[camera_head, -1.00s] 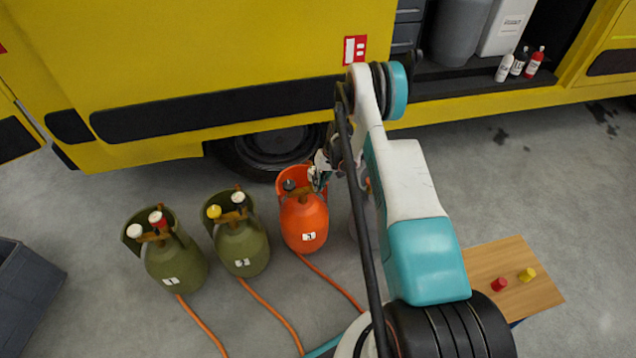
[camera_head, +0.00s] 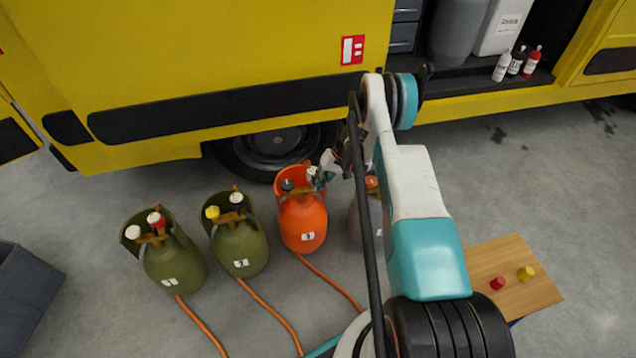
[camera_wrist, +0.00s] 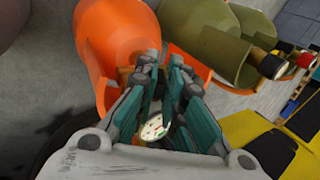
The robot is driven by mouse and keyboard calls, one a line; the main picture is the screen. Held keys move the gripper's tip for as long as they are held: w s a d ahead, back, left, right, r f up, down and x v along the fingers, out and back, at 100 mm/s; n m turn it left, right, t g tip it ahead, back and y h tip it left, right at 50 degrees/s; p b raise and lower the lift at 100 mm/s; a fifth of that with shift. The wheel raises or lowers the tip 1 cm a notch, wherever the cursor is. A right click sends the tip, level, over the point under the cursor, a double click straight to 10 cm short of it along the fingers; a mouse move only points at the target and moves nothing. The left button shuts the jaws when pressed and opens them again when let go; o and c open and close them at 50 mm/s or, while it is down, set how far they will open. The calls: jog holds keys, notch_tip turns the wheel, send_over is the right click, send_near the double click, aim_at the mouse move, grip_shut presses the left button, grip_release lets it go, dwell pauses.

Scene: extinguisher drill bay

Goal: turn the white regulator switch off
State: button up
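The orange cylinder (camera_head: 303,222) stands upright by the truck wheel, with a dark knob (camera_head: 287,185) and a white switch (camera_head: 313,174) on its top. My gripper (camera_head: 325,176) is just right of the white switch. In the wrist view, the fingers of my gripper (camera_wrist: 163,64) stand a little apart, with a narrow gap between their tips. A white round face with small coloured marks (camera_wrist: 153,128) shows between the fingers, partly covered by them; whether they touch it is hard to see. The orange cylinder (camera_wrist: 125,30) also shows beyond the fingertips.
Two olive cylinders (camera_head: 177,265) (camera_head: 243,248) with paired knobs stand to the left. A greyish cylinder (camera_head: 355,222) stands to the right, partly behind my arm. Orange hoses (camera_head: 268,312) run along the floor. The yellow truck (camera_head: 230,60) is close behind; a wooden board (camera_head: 520,295) lies right.

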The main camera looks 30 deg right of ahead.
jog(key=shift+o, duration=1.1)
jog(key=v, duration=1.2)
